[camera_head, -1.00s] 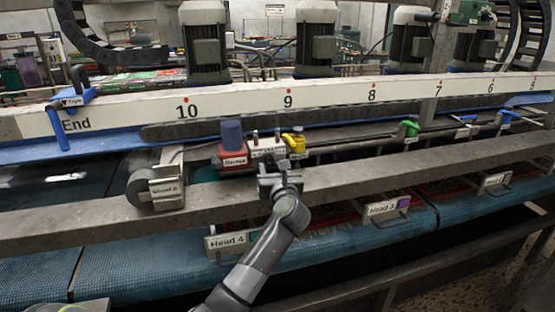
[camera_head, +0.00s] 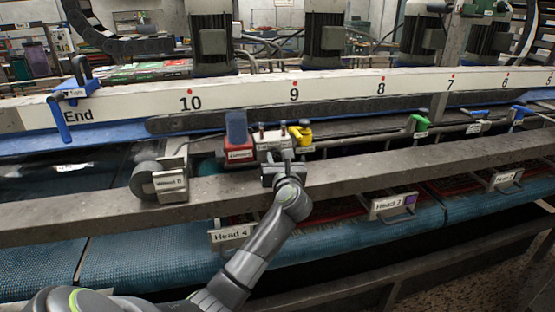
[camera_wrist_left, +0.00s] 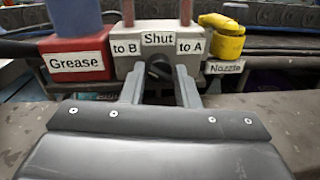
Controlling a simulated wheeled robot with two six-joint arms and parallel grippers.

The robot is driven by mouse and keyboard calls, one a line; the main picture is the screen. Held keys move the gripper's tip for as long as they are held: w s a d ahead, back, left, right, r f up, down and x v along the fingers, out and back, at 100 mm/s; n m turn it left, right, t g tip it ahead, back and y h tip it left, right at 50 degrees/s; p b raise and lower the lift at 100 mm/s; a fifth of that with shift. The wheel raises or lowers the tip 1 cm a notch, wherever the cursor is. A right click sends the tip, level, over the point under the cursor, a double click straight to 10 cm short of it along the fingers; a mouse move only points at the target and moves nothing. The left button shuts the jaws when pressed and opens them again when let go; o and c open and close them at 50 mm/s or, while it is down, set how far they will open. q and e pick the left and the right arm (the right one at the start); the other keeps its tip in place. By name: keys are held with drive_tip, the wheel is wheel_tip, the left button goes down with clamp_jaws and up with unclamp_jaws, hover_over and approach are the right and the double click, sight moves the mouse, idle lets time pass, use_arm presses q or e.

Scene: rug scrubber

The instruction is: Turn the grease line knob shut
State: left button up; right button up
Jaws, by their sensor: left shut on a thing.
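The grease line knob (camera_wrist_left: 159,67) is small and dark. It sits low on the front of a pale valve block (camera_wrist_left: 150,43) marked "to B", "Shut" and "to A". My left gripper (camera_wrist_left: 160,76) has one finger on each side of the knob and is shut on it. Which mark the knob points to is hard to tell. In the head view, my left gripper (camera_head: 279,162) is at the front of the valve block (camera_head: 271,143) and hides the knob. My right gripper is not in view.
A red block (camera_wrist_left: 75,58) labelled "Grease" with a blue cup (camera_wrist_left: 75,15) stands left of the valve block. A yellow nozzle fitting (camera_wrist_left: 226,38) stands right. A grey beam (camera_head: 380,165) runs in front, beneath my gripper. A wheel unit (camera_head: 170,185) sits further left.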

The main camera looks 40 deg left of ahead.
use_arm(q)
drive_tip(key=m+p, duration=0.1)
drive_tip(key=p, duration=0.1)
drive_tip(key=m+p, duration=0.1)
drive_tip(key=p, duration=0.1)
drive_tip(key=shift+r+m, duration=0.3)
drive_tip(key=shift+m, duration=0.1)
drive_tip(key=shift+f+m+p, duration=0.15)
drive_tip(key=shift+m+p, duration=0.45)
drive_tip(key=shift+p, duration=0.15)
drive_tip(key=shift+f, duration=0.1)
